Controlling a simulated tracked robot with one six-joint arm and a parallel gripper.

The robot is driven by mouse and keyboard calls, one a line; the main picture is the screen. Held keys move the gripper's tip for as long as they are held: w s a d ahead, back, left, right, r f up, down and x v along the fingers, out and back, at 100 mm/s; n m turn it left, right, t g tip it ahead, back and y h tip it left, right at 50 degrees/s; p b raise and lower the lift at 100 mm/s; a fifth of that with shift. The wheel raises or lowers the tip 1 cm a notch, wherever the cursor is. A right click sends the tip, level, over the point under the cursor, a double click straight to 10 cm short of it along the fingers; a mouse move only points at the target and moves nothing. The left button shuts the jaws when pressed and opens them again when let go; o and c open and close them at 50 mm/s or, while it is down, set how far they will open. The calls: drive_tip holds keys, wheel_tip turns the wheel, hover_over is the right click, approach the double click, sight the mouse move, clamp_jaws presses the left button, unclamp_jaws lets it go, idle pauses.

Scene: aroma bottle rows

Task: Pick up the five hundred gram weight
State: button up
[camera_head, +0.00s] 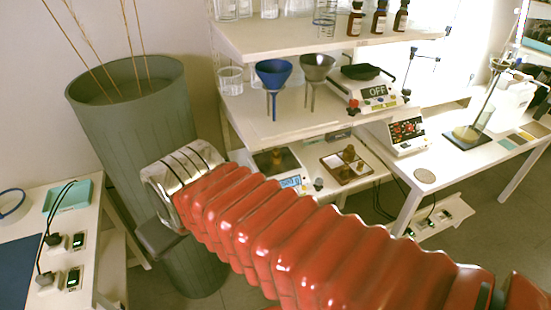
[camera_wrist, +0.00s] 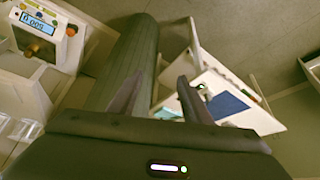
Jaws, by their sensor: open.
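A small brass weight (camera_head: 277,156) stands on the dark pan of a scale (camera_head: 291,182) on the lower shelf. The blue display seems to read about 500 g, but it is small. Several more brass weights (camera_head: 348,154) stand in a brown tray (camera_head: 333,162) just to the right. In the wrist view a brass weight (camera_wrist: 37,49) also shows at upper left beside a blue display. My gripper (camera_wrist: 157,98) is open, with nothing between its fingers. It points toward the grey bin and floor, away from the weights. In the head view my red arm covers part of the area before the shelf.
A tall grey-green bin (camera_head: 140,120) with thin sticks stands left of the shelves, close to my gripper. Funnels (camera_head: 273,75) and a hotplate (camera_head: 368,90) are on the shelf above the weights. A white table (camera_head: 105,210) is at left.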

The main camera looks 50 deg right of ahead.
drive_tip(key=d+f+m+g+h, duration=0.15)
drive_tip(key=d+f, duration=0.65)
drive_tip(key=d, duration=0.8)
drive_tip(key=d+f+m+h, duration=0.25)
drive_tip(key=d+f, duration=0.45)
drive_tip(key=d, duration=0.9)
drive_tip(key=d+f+m+h, duration=0.15)
drive_tip(key=d+f, duration=0.65)
drive_tip(key=d, duration=0.8)
drive_tip(key=n+t, duration=0.2)
drive_tip(key=t, duration=0.7)
approach(276, 151)
drive_tip(key=s+r, duration=0.1)
drive_tip(key=s, duration=0.1)
drive_tip(key=shift+s+a+r+m+y, duration=0.15)
drive_tip(key=shift+a+r+m+y, duration=0.05)
drive_tip(key=shift+r+m+y, duration=0.05)
drive_tip(key=shift+x, duration=4.3)
drive_tip(key=shift+f, duration=0.1)
